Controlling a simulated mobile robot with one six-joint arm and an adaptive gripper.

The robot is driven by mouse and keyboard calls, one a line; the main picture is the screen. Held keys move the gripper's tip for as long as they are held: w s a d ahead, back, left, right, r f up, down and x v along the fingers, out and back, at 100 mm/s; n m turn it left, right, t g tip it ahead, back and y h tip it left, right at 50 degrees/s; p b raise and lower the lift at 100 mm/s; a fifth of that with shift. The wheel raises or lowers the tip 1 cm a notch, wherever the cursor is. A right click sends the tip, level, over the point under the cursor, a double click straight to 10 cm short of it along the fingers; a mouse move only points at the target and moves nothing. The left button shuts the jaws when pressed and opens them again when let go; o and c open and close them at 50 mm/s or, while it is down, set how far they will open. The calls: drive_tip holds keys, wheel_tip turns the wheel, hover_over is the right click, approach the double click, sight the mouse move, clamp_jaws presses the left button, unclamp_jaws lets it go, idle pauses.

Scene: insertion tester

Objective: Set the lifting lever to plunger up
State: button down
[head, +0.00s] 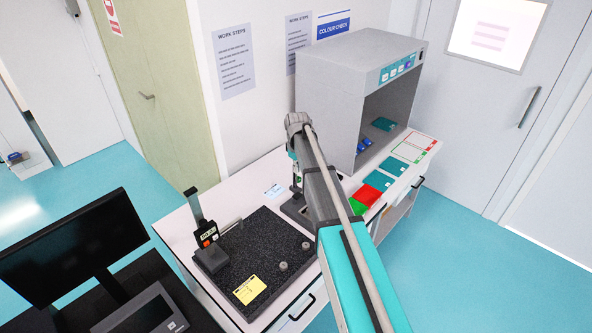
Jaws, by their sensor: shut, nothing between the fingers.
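A black digital gauge (207,234) with a small display and orange marks is mounted on an upright post (194,206) with a dark block at its foot. It stands at the left of a dark speckled plate (255,245). A thin pale bar (231,225), possibly the lifting lever, sticks out to the gauge's right; its setting is too small to tell. My gripper (296,190) points down beyond the plate's back right, partly hidden by my arm. It is shut and empty, well apart from the gauge.
A yellow note (249,289) and two small grey knobs (283,266) are on the plate. A grey colour-check cabinet (345,75) stands behind right, with coloured cards (378,180) before it. A black monitor (85,250) is at the left. My arm hides part of the bench.

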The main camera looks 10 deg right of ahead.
sight(297, 195)
drive_tip(key=shift+f+b, duration=5.65)
drive_tip(key=shift+f, duration=0.3)
